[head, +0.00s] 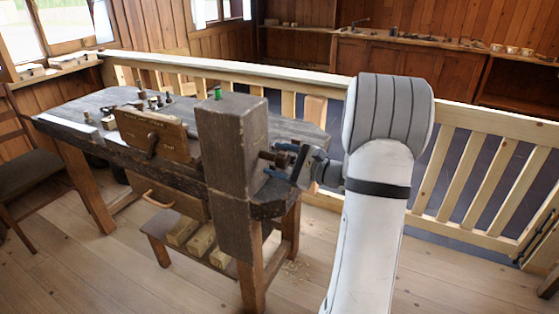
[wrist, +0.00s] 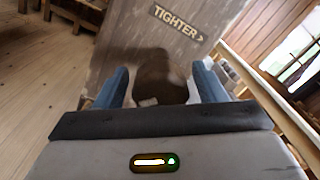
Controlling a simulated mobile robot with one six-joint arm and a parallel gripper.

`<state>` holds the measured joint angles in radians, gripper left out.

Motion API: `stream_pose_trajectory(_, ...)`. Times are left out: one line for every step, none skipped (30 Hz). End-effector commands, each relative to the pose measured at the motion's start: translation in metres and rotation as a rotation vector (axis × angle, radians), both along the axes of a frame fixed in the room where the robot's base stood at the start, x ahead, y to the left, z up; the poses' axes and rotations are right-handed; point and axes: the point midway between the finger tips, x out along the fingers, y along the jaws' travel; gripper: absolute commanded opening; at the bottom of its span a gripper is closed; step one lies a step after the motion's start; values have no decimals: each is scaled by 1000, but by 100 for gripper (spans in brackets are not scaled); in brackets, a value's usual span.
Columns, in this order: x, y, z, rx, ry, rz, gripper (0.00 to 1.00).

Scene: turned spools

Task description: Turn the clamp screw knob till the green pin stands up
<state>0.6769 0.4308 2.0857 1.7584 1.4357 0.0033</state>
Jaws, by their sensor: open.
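The clamp screw knob (head: 267,156) is dark brown and sticks out from the right face of a tall dark wooden block (head: 232,140) on the bench. In the wrist view the knob (wrist: 163,78) sits between the two blue fingers of my gripper (wrist: 160,88). The fingers are open on either side of it, and small gaps seem to show. My gripper (head: 281,160) also shows in the head view, pointing left at the block. The green pin (head: 218,93) shows as a small upright peg above the block's top. The pin is outside the wrist view.
The block face carries the word "TIGHTER" with an arrow pointing right (wrist: 178,22). The workbench (head: 75,118) holds a wooden vise (head: 155,135) and small tools. A pale railing (head: 320,80) runs behind it. A chair (head: 25,150) stands at left.

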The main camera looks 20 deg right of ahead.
Motion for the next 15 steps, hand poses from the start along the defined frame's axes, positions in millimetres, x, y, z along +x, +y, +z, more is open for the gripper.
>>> stream_pose_trajectory(-1, -1, 0, 0, -1, -1, 64)
stream_pose_trajectory(-2, -2, 0, 0, -1, -1, 64)
stream_pose_trajectory(-5, -5, 0, -1, -1, -2, 64)
stream_pose_trajectory(-8, -8, 0, 0, -2, -4, 64)
stream_pose_trajectory(-11, -10, 0, 0, -2, -4, 64)
stream_pose_trajectory(-17, -14, 0, 0, -1, -3, 64)
stream_pose_trajectory(-21, -18, 0, 0, -1, -4, 64)
stream_pose_trajectory(-25, -21, 0, 0, 0, -6, 64)
stream_pose_trajectory(-31, -26, 0, -1, 0, -5, 64)
stream_pose_trajectory(-35, -29, 0, 0, -1, -4, 64)
stream_pose_trajectory(-39, -32, 0, 0, -1, -4, 64)
stream_pose_trajectory(-44, -36, 0, 0, 1, -4, 64)
stream_pose_trajectory(-47, -38, 0, 0, 0, -4, 64)
stream_pose_trajectory(-51, -41, 0, 0, -1, -4, 64)
stream_pose_trajectory(-54, -43, 0, 1, 1, -4, 64)
